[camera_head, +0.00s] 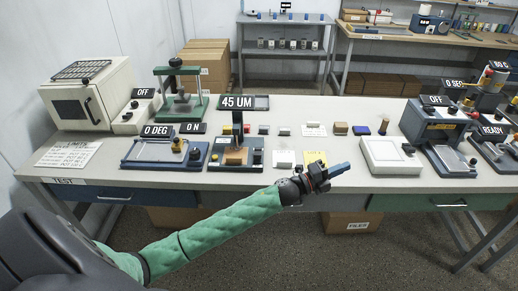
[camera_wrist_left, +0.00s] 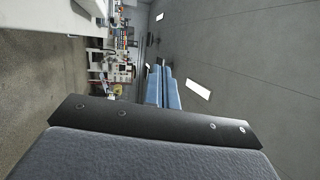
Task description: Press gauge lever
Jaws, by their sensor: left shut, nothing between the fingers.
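The thickness gauge (camera_head: 222,163) stands on the bench, left of the middle, with a dark base and a brown piece on it. A black upright part (camera_head: 237,122), which looks like its lever, rises from it. A sign (camera_head: 243,102) behind it reads 45 UM. My left gripper (camera_head: 342,169) is in front of the bench's front edge, to the right of the gauge and apart from it. Its blue fingers are together and empty; they also show in the left wrist view (camera_wrist_left: 163,88). My right gripper is not in view.
A device marked 0 DEG (camera_head: 140,155) stands left of the gauge, and a green-framed press (camera_head: 187,106) behind. Small blocks and a yellow sheet (camera_head: 316,157) lie to its right. A white tray (camera_head: 389,157) stands further right. The bench behind the small blocks is clear.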

